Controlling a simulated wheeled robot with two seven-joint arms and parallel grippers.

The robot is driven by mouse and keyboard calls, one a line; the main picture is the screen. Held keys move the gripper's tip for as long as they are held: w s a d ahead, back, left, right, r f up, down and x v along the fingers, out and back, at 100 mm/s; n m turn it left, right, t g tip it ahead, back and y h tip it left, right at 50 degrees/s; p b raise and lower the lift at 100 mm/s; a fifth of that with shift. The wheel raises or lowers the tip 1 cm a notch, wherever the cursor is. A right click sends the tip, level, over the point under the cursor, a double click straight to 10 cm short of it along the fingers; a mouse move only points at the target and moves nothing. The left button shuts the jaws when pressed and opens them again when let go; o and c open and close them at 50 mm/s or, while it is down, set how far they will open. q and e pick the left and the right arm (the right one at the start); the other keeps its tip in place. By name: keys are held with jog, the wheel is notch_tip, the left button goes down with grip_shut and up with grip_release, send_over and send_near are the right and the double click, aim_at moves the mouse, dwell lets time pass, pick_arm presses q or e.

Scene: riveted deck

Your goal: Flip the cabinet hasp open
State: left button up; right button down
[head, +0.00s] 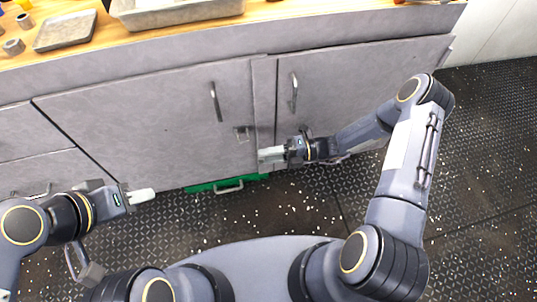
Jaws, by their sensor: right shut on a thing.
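The grey cabinet (150,125) has two doors side by side with a narrow upright strip between them. A small metal hasp fitting (241,133) sits on the left door near its right edge. My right gripper (268,155) is at the strip, just below and right of that fitting. It is shut on a part of the hasp, which its pale fingers mostly hide. My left gripper (141,196) is in front of the lower left of the cabinet, apart from the hasp. Its pale fingers look like one block, so its opening is unclear.
Bar handles stand on the left door (216,102) and right door (294,92). A green item with a handle (210,187) is at floor level below the doors. A metal tray (66,31) and a larger pan (180,14) sit on the wooden top. The dark riveted floor (480,150) is clear at right.

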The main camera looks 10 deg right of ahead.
jog(key=shift+w+d, duration=0.15)
jog(key=shift+w, duration=0.25)
jog(key=c, duration=1.2)
grip_release()
jog(key=shift+c, duration=0.2)
jog(key=shift+s, duration=0.1)
jog(key=d+p, duration=0.1)
jog(key=d, duration=0.6)
jog(key=shift+d, duration=0.4)
jog(key=shift+s, duration=0.1)
